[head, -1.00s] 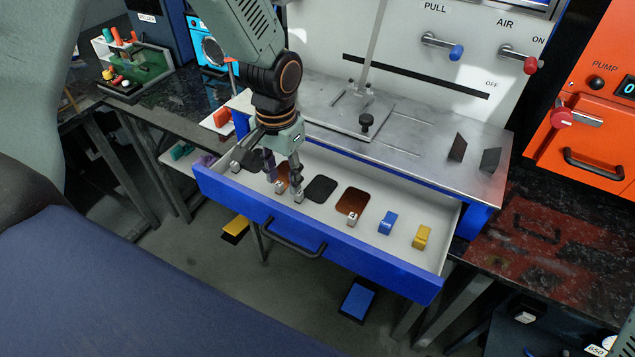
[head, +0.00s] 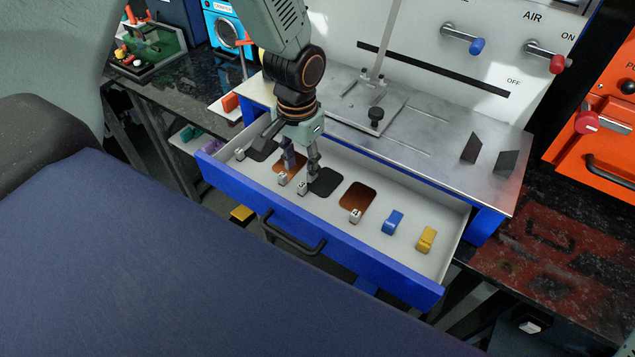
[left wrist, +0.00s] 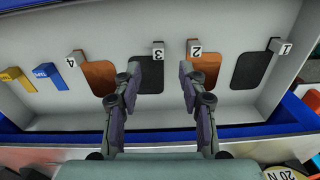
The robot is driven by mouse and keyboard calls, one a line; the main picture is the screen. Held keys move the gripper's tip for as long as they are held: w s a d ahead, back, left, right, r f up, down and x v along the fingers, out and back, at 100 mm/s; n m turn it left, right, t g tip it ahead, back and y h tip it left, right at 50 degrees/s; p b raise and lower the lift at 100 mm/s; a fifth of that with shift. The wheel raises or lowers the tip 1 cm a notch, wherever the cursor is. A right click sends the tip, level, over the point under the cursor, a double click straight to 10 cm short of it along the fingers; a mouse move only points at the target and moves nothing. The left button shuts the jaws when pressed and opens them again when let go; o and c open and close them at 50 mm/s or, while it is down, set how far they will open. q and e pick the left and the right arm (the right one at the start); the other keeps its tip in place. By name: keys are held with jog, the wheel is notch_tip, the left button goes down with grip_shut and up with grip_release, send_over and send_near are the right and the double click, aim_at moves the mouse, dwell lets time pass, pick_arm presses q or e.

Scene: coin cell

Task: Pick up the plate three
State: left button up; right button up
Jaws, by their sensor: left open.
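Plate three is a dark, rounded plate (head: 326,183) lying flat in the open blue drawer, beside a small block marked 3 (left wrist: 158,50). In the left wrist view plate three (left wrist: 147,76) shows between the fingers, partly hidden by the left one. My left gripper (head: 301,170) points down over the drawer, open and empty, with its fingers near plates two and three. In the left wrist view this gripper (left wrist: 156,82) has its fingers apart. I cannot tell whether they touch anything. My right gripper is not in view.
Copper plate two (head: 288,163) and copper plate four (head: 358,197) flank plate three; dark plate one (left wrist: 251,71) is beyond two. Blue (head: 393,222) and yellow (head: 427,239) blocks lie at the drawer's right. The drawer front (head: 350,263) has a black handle; a metal worktop (head: 430,150) stands behind.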

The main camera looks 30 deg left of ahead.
aim_at(303, 184)
pick_arm(q)
jog(key=f, duration=0.4)
jog(key=shift+w+f, duration=0.35)
jog(key=shift+f, duration=0.25)
jog(key=shift+s+d+r, duration=0.15)
jog(key=shift+s+r, duration=0.1)
jog(key=shift+s, duration=0.2)
jog(key=shift+w+f, duration=0.3)
jog(key=shift+w, duration=0.15)
jog(key=c, duration=0.4)
jog(key=shift+s+r, duration=0.1)
jog(key=shift+s, duration=0.1)
jog(key=c, duration=0.3)
jog(key=shift+s+r, duration=0.1)
grip_shut()
